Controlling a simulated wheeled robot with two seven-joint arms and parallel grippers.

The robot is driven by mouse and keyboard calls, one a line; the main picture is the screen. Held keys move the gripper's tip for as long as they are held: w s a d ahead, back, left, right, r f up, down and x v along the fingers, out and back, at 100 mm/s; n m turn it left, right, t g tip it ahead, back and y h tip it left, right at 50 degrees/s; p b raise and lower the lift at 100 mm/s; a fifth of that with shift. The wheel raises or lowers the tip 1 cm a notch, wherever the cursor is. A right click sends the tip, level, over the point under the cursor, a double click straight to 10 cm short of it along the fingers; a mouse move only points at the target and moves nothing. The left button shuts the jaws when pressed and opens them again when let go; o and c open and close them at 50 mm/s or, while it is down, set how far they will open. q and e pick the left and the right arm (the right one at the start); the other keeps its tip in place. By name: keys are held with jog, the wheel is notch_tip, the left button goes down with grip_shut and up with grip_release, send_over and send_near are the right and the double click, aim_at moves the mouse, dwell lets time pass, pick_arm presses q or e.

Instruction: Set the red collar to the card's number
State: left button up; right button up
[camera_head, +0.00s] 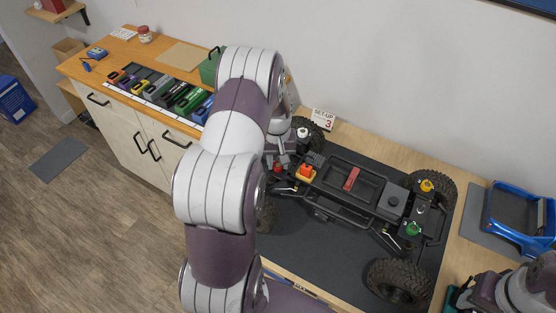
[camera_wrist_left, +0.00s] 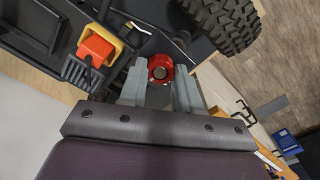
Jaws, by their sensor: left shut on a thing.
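The setup card (camera_head: 323,119) stands on the bench behind the crawler and reads "SET-UP" with a red 3. The RC crawler (camera_head: 352,190) sits on a dark mat. The red collar (camera_head: 278,168) is at its front left shock, partly hidden by my left arm. In the left wrist view the red collar (camera_wrist_left: 160,67) is a round ring with a dark centre, between the fingertips. My left gripper (camera_wrist_left: 160,80) is shut on the red collar. Any marks on the collar are too small to read. My right arm shows at the lower right; its fingertips are not clear.
Other collars are white (camera_head: 302,132), yellow (camera_head: 427,186) and green (camera_head: 412,229). An orange part (camera_head: 305,172) sits close to the left gripper. A blue body shell (camera_head: 520,220) lies on a grey mat at right. Cases fill the left bench (camera_head: 150,60).

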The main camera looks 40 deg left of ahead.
pick_arm(q)
jog(key=m, duration=0.5)
jog(key=shift+s+d+f+b, duration=0.1)
jog(key=shift+b, duration=0.2)
jog(key=m, duration=0.5)
jog(key=shift+m, duration=0.3)
